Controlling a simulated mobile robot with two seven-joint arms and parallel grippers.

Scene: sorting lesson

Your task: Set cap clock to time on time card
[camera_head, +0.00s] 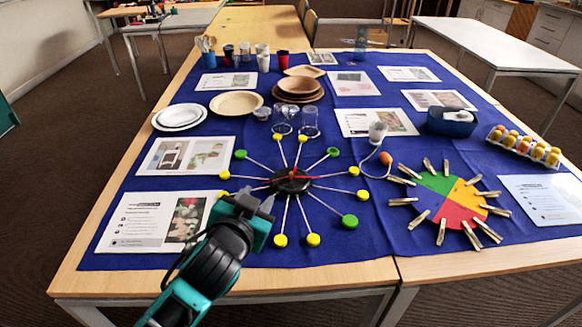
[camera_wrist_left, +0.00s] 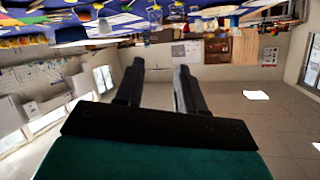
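The cap clock (camera_head: 291,185) lies on the blue cloth near the table's middle. It has a black centre, thin spokes with yellow and green caps, and red hands (camera_head: 306,177). The exact time is too small to read. Several printed cards lie around it, and I cannot tell which is the time card. My left gripper (camera_head: 262,203) is in front of the clock's lower left side and covers part of it. In the left wrist view its two fingers (camera_wrist_left: 160,68) are apart with nothing between them. My right gripper is not in view.
A printed card (camera_head: 130,232) lies left of my gripper. A coloured disc with clothespins (camera_head: 440,200) lies to the clock's right. Glass jars (camera_head: 309,122) stand behind the clock. An egg carton (camera_head: 524,153) and blue bowl (camera_head: 436,122) are at right. Cloth in front of the clock is clear.

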